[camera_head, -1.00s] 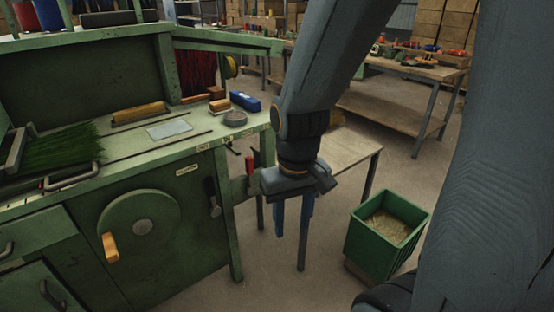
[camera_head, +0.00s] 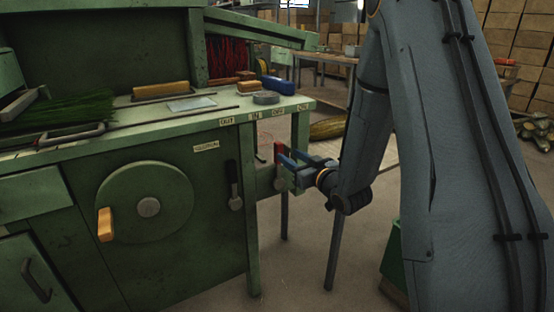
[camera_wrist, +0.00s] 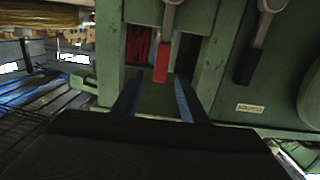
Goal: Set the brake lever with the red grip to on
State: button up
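The brake lever's red grip (camera_head: 278,151) points up from its pivot on the green bench's right end, roughly below the OFF label (camera_head: 278,112); the ON label (camera_head: 303,107) is to the right. My gripper (camera_head: 288,158) is level at the red grip, its blue fingers apart. In the wrist view, which looks inverted, the red grip (camera_wrist: 161,62) hangs between the two fingertips (camera_wrist: 159,76), with gaps seen on both sides. I cannot tell how deep it sits between them.
A black-gripped lever (camera_head: 234,180) stands left of the red one, and in the wrist view (camera_wrist: 250,62) it is on the right. A handwheel (camera_head: 150,208) with an orange knob is further left. A green bin (camera_head: 393,262) is partly hidden behind my arm.

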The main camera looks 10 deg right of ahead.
aim_at(281, 149)
jog(key=shift+w+a+t+y, duration=0.15)
jog(key=shift+w+t+y, duration=0.15)
jog(key=shift+w, duration=0.05)
jog(key=shift+b+x, duration=0.5)
jog(key=shift+x, duration=3.05)
grip_shut()
